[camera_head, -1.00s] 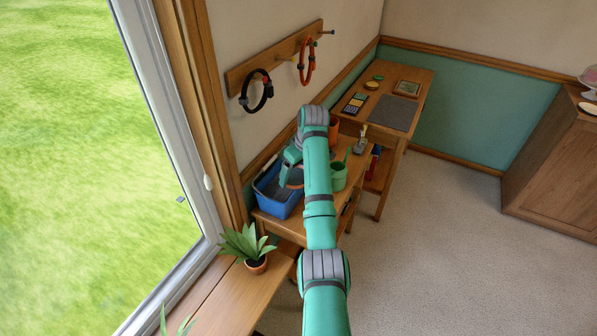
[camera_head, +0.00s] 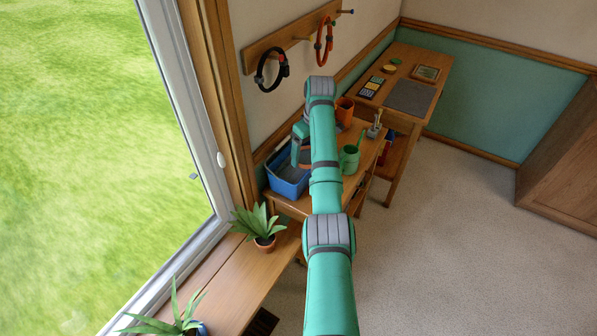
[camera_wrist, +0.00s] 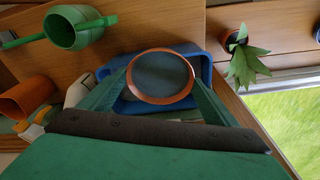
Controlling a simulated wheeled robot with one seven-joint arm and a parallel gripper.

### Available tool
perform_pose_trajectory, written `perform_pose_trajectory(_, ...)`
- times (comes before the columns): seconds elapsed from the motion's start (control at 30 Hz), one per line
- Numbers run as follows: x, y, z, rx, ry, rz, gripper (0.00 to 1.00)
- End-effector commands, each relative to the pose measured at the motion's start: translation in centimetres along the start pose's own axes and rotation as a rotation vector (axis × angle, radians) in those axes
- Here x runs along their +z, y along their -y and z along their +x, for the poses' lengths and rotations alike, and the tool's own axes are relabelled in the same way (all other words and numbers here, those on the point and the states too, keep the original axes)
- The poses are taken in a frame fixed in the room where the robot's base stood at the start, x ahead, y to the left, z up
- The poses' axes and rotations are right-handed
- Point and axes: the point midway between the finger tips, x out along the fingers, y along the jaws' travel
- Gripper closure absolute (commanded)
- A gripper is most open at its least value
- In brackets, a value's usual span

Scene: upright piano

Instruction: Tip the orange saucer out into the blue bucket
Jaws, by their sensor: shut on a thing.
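The orange saucer (camera_wrist: 134,93) is held between the two fingers of my gripper (camera_wrist: 162,78) in the wrist view. Its round orange rim surrounds a grey-blue inside; I cannot tell whether that is contents or the bare inside. The blue bucket (camera_wrist: 207,68) lies behind and around the saucer in that view. In the head view the blue bucket (camera_head: 288,187) stands on the wooden bench with a grey inside. My gripper (camera_head: 297,153) is over the bucket there, and my arm hides most of the saucer.
A green watering can (camera_head: 350,158) and an orange pot (camera_head: 344,110) stand right of the bucket. A potted plant (camera_head: 262,228) sits on the sill in front. Hoops hang on the wall rack behind. The window is at left; open carpet lies at right.

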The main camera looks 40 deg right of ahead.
Motion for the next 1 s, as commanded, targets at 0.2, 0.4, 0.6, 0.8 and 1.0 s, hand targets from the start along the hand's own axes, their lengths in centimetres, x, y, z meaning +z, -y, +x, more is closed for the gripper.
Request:
perform_pose_trajectory(0.2, -0.1, 0.0, -0.1, 0.000, 0.013, 0.000, 0.41)
perform_pose_trajectory(0.4, -0.6, 0.0, -0.6, -0.003, 0.099, 0.000, 0.41)
perform_pose_trajectory(0.6, -0.5, -0.1, -0.7, -0.003, 0.130, 0.002, 0.41)
perform_pose_trajectory(0.8, -0.5, -0.1, -0.7, -0.003, 0.130, 0.001, 0.41)
perform_pose_trajectory(1.0, -0.9, 0.0, -1.1, -0.007, 0.185, 0.001, 0.41)
